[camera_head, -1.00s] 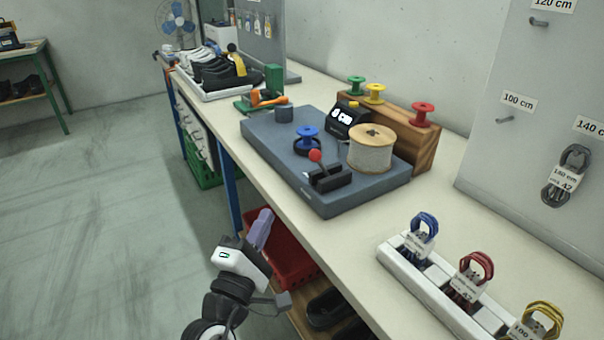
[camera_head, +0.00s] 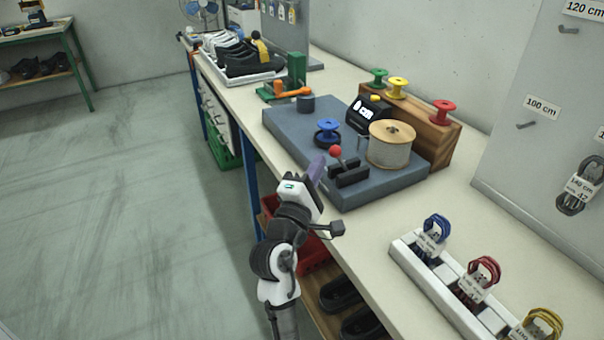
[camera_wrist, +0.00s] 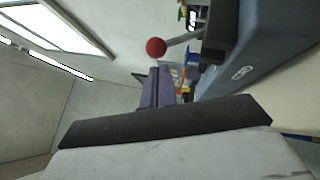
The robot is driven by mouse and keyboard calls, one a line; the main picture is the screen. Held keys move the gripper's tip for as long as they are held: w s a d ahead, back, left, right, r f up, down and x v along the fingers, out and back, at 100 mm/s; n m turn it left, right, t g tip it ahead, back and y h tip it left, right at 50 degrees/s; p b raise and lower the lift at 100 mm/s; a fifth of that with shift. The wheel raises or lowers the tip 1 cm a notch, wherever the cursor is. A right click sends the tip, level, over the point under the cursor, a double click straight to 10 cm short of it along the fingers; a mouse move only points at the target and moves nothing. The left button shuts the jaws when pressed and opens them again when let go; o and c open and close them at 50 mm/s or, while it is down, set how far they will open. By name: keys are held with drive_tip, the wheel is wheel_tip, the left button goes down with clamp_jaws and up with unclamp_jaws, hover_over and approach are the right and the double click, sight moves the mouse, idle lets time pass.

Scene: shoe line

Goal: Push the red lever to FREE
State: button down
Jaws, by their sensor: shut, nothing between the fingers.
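The red lever's ball knob (camera_head: 335,151) stands on a thin shaft above a black slotted block on the front part of the blue-grey machine base (camera_head: 376,190). In the wrist view the red knob (camera_wrist: 156,47) is just above and ahead of the fingertips, with its shaft running right to the black block. My gripper (camera_head: 316,166) is shut and empty, its purple fingers pointing up just left of the knob, apart from it. In the wrist view the shut fingers (camera_wrist: 158,86) sit below the knob. The FREE marking is not legible.
On the base stand a cord spool (camera_head: 391,143), a blue reel (camera_head: 327,130) and a black display (camera_head: 366,115). A wooden rack (camera_head: 430,135) with coloured spools is behind. A white tray (camera_head: 440,283) with cord bundles is at the right front. Open floor lies left.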

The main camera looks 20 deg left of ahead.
drive_tip(key=shift+w+d+r, duration=0.1)
drive_tip(key=shift+w+d, duration=0.2)
drive_tip(key=shift+r, duration=0.1)
